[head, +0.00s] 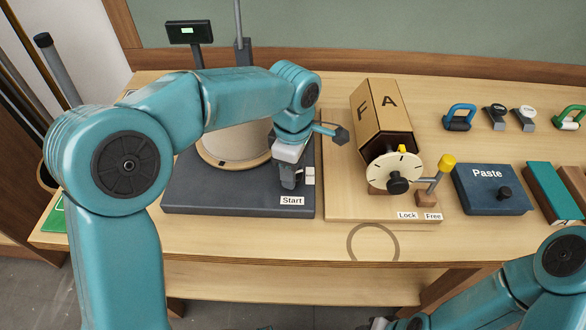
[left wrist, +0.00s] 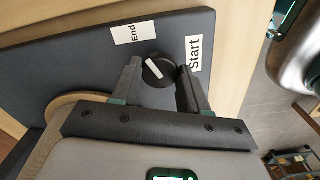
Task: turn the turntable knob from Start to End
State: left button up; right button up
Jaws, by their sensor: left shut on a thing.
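The turntable knob (left wrist: 158,70) is a small dark round knob with a white pointer line, seen in the left wrist view. It sits on the dark grey turntable base (head: 240,203). The Start label (left wrist: 194,53) lies to its upper right and the End label (left wrist: 134,32) to its upper left. The pointer runs slanted, upper left to lower right. My left gripper (left wrist: 160,80) is shut on the knob, one finger on each side. In the head view the left gripper (head: 290,183) reaches down beside the Start label (head: 292,201) and hides the knob.
Right of the base stand a wooden board with an F/A box (head: 384,118), a white dial (head: 393,172) and a yellow-tipped lever (head: 437,175). A Paste box (head: 490,189) is further right. The front table strip is clear.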

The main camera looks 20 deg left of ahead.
pick_arm(q)
jog(key=shift+n, duration=0.5)
jog(key=o, duration=1)
jog(key=shift+o, duration=0.2)
jog(key=shift+r, duration=0.1)
notch_tip(320, 180, up, 16)
jog(key=p, duration=0.2)
jog(key=shift+s, duration=0.1)
